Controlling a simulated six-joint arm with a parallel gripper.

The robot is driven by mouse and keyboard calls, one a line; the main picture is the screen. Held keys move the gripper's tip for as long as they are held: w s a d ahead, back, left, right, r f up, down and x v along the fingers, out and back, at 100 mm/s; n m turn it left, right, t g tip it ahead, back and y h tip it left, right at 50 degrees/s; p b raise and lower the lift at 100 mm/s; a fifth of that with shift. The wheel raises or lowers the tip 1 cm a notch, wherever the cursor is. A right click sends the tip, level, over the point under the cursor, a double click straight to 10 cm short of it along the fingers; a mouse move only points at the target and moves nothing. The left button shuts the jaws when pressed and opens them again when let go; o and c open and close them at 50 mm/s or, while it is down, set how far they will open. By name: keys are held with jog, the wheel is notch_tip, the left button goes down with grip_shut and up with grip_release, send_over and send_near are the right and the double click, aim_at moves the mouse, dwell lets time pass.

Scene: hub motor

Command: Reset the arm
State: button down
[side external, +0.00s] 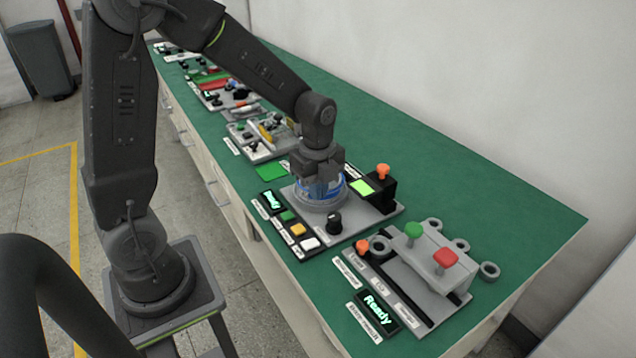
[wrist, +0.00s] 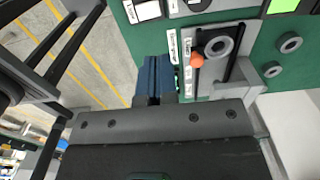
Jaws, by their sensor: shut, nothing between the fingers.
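My gripper (side external: 320,178) points down over the round grey fixture (side external: 320,202) on the middle station. A blue band shows between the gripper and this fixture; I cannot tell whether the gripper touches it. In the wrist view my gripper (wrist: 155,78) shows as narrow blue and dark fingers, close together with nothing seen between them. The arm reaches over the bench from its stand at the left, with its elbow bent. The exact fingertips are hidden in the side view.
The green bench (side external: 490,190) carries several stations. An orange-topped black post (side external: 383,180) stands close right of my gripper. Free bench top lies at the right back.

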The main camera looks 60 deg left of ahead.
jog(key=shift+w+r, duration=0.1)
jog(key=shift+r, duration=0.5)
jog(key=s+d+r+n+t, duration=0.2)
jog(key=s+r+n, duration=0.4)
jog(key=n, duration=0.3)
jog(key=s+d+r+n+t, duration=0.3)
jog(key=s+d+r+n, duration=0.1)
jog(key=s+r+n, duration=0.3)
jog(key=shift+s+n+t, duration=0.3)
jog(key=shift+s+n, duration=0.25)
jog(key=shift+n, duration=0.45)
